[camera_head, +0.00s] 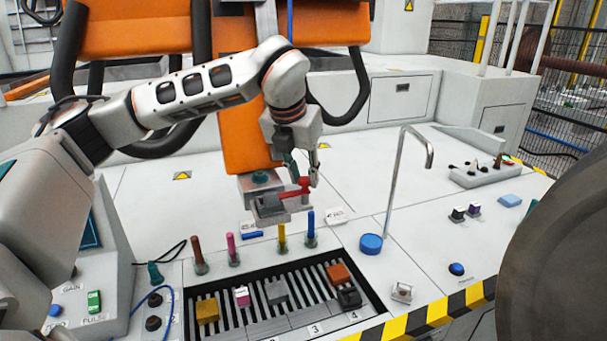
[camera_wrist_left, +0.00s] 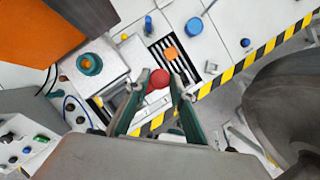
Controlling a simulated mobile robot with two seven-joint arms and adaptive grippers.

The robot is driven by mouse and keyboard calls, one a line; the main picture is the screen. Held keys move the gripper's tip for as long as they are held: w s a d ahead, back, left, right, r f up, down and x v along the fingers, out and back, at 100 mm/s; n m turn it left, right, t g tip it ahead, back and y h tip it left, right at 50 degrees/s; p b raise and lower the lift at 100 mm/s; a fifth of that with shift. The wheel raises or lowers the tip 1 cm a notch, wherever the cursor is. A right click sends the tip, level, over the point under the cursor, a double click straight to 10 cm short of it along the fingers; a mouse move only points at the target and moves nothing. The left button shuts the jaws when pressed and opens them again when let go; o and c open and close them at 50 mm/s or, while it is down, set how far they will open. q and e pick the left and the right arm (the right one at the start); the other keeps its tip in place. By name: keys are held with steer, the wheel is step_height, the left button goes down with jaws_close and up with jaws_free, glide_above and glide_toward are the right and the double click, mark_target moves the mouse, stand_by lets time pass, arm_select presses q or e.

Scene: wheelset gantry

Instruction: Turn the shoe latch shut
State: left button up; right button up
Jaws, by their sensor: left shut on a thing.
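The shoe latch is a red lever (camera_head: 293,190) on a grey shoe block (camera_head: 266,208), below the orange upright in the head view. My left gripper (camera_head: 304,182) reaches down from above and is shut on the latch's red end. In the left wrist view the red knob of the latch (camera_wrist_left: 158,79) sits between the fingertips of my left gripper (camera_wrist_left: 160,84). The fingers partly hide the lever in the head view. The exact angle of the lever is hard to tell. My right gripper is in neither view.
A slotted tray (camera_head: 240,321) with several coloured blocks lies in front, with several coloured pegs behind it. A blue round cap (camera_head: 371,243) and a bent metal pipe (camera_head: 393,190) stand to the right. A large dark rounded body (camera_head: 555,250) fills the right edge.

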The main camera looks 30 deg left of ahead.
arm_select(q)
steer(key=shift+f, duration=0.1)
steer(key=o, duration=1.1)
steer(key=shift+c, duration=0.2)
steer(key=shift+o, duration=0.2)
steer(key=v, duration=1.2)
